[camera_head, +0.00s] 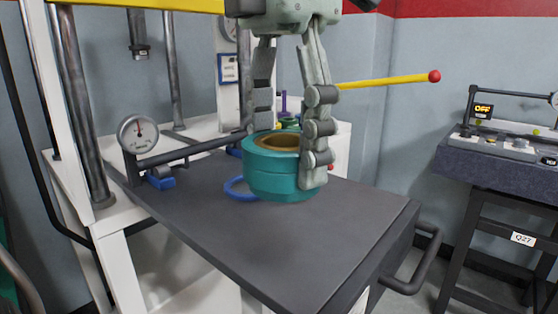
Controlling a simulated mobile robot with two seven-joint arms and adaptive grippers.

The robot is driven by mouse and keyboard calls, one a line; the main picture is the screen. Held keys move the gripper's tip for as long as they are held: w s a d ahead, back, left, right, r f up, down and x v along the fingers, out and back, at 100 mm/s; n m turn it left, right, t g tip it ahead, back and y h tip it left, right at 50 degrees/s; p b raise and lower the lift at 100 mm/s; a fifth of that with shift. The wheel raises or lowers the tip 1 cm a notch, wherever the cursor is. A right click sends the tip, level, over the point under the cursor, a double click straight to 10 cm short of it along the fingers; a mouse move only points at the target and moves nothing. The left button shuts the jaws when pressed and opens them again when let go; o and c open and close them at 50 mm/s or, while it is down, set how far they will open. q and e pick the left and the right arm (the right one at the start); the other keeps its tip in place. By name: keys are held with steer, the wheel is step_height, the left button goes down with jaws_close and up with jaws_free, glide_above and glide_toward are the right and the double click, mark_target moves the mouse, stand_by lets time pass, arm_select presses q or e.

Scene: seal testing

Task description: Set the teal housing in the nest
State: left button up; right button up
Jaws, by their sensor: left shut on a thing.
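The teal housing (284,180) is a thick upright ring with a brown inner bore, in the middle of the head view over the dark tabletop. My left gripper (291,155) comes down from above and is shut on the housing, one finger at its right side and the other behind its left rim. I cannot tell whether the housing touches the tabletop. A blue ring (230,190) lies at the housing's left, partly hidden behind it. I cannot make out for certain which part is the nest. My right gripper is not in view.
The dark tabletop (345,225) is clear in front and to the right. A round gauge (138,133) on a grey pipe stands at its left. A yellow lever with a red knob (434,76) sticks out behind. A separate bench (500,165) with a display stands at the right.

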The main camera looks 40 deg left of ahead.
arm_select(q)
steer(key=w+a+f+n, duration=0.1)
steer(key=w+a+f, duration=0.1)
steer(key=w+a, duration=0.2)
steer(key=w+a+f+n+p, duration=0.1)
steer(key=w+a+f+n, duration=0.1)
steer(key=w+a, duration=0.3)
steer(key=w+a+f+n, duration=0.2)
steer(key=w+a, duration=0.3)
steer(key=a, duration=0.3)
steer(key=shift+a+f+p, duration=0.2)
steer(key=shift+a+p, duration=0.15)
steer(key=shift+a, duration=0.05)
steer(key=shift+f, duration=1.45)
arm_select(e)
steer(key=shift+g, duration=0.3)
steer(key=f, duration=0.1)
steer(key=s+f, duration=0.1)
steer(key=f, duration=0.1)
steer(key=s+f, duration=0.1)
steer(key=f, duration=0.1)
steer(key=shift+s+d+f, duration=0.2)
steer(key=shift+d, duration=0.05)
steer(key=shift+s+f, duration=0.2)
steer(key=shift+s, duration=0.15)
